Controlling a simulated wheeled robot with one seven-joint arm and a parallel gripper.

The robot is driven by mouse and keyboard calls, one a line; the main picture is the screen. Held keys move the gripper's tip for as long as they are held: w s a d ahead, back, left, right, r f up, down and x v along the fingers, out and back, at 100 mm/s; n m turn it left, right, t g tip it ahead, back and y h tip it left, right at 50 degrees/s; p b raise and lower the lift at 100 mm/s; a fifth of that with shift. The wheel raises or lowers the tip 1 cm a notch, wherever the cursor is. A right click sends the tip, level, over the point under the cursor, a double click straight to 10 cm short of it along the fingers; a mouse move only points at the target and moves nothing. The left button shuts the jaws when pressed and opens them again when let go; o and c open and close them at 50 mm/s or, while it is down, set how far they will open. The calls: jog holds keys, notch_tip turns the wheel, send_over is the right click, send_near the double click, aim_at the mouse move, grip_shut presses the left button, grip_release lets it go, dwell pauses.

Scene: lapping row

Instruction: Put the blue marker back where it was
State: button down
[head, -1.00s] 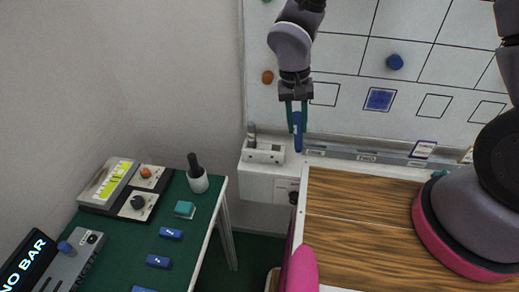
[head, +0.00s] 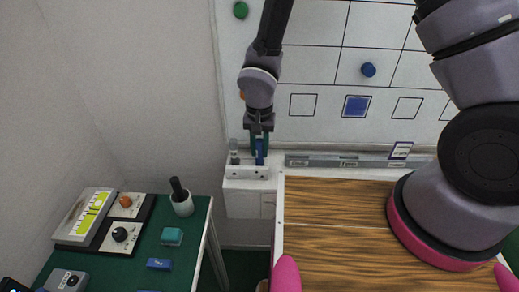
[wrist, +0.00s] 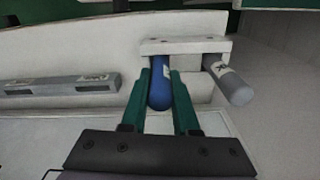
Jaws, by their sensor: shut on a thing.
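The blue marker (head: 260,152) is upright between the green fingers of my gripper (head: 259,143), which is shut on it. In the wrist view the blue marker (wrist: 160,88) lies between the two fingers (wrist: 160,95). Its lower end is at the right-hand slot of the white holder (head: 240,173) in the head view; I cannot tell how deep it sits. The holder (wrist: 205,47) also carries a grey marker (wrist: 229,82) in its other slot. That grey marker (head: 234,152) stands just left of my gripper in the head view.
The whiteboard (head: 320,60) with magnets rises behind the holder. A ledge (head: 340,162) with labelled pieces runs to the right. A wooden top (head: 330,220) lies in front. A green table (head: 190,245) with a cup (head: 182,203) and boxes stands to the left.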

jog(key=shift+f, duration=0.15)
jog(key=c, duration=0.7)
grip_release()
jog(key=shift+o, duration=0.2)
notch_tip(320, 180, up, 12)
jog(key=shift+s+r, duration=0.1)
jog(key=shift+d+r, duration=0.15)
jog(key=w+d+r+m+t, duration=0.1)
jog(key=w+d+r, duration=0.2)
jog(key=d+r, duration=0.55)
jog(key=w+d+r+m+t, duration=0.1)
jog(key=w+d+r+t, duration=0.15)
jog(key=d+r, duration=0.65)
jog(key=s+d+r+m+t+y, duration=0.1)
jog(key=s+d+r+t+y, duration=0.1)
jog(key=s+d+r, duration=0.7)
jog(key=d+r+t, duration=0.1)
jog(key=d+r, duration=0.2)
jog(key=r, duration=0.1)
jog(key=shift+d, duration=0.2)
